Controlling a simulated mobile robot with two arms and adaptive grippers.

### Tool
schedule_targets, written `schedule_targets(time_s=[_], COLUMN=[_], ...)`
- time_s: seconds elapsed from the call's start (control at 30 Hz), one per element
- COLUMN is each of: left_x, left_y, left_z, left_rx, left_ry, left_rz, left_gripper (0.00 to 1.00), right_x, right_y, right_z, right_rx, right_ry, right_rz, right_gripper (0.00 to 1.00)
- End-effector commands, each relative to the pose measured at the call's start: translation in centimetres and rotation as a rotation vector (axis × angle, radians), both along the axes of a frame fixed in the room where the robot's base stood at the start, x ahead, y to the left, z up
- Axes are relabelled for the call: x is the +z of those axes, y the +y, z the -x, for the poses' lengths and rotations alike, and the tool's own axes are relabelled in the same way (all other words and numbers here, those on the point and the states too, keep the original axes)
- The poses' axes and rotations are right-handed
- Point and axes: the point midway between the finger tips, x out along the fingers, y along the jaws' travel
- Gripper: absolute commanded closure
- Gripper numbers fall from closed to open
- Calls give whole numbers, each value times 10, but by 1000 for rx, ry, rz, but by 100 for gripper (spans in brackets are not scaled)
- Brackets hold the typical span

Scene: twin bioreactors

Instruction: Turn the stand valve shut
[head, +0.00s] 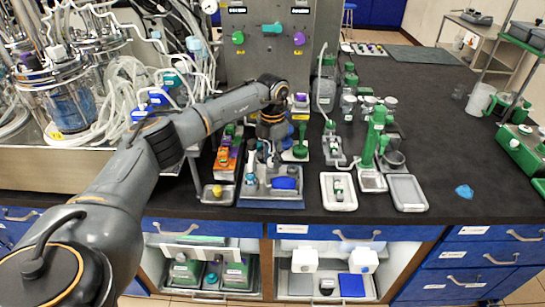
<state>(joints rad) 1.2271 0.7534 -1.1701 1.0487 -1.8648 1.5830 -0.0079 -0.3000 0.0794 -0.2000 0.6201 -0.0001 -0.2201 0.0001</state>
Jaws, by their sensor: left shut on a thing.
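My left gripper (268,150) points down from the end of my left arm, above the back part of a grey tray (245,201) near the bench's front edge. Its fingers are shut on a small part there, which fits the stand valve. The fingers and wrist hide most of that part, so I cannot tell its handle angle. A blue piece (286,183) lies in the front of the tray, with small blue and white parts beside it. My right gripper is not in view.
An orange box (227,162) stands left of the tray, and a green stand (375,140) to the right. A white tray (338,205) and a grey tray (408,193) lie near the front edge. Glass reactors with tubing fill the left. The right bench is mostly clear.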

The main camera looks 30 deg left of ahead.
Motion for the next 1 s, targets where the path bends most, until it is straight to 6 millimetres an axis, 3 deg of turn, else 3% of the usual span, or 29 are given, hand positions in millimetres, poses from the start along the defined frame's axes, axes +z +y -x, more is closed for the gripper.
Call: schedule_targets(time_s=[0.23, 0.27, 0.37, 0.73, 0.87, 1.0], left_x=[1, 1, 1, 4, 21, 51], left_y=[0, 0, 0, 0, 0, 0], left_z=[-1, -1, -1, -1, -1, -2], left_rx=[-1, 0, 0, 1, 0, 1], left_ry=[-3, -3, -3, -2, -5, -7], left_rz=[0, 0, 0, 0, -1, 0], left_gripper=[100, 69, 49, 48, 48, 48], right_x=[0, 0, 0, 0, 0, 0], right_y=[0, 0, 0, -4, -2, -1], right_z=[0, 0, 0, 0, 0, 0], right_rx=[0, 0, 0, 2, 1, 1], right_ry=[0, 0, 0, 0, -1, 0], right_rz=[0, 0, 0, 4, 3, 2], right_gripper=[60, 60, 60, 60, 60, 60])
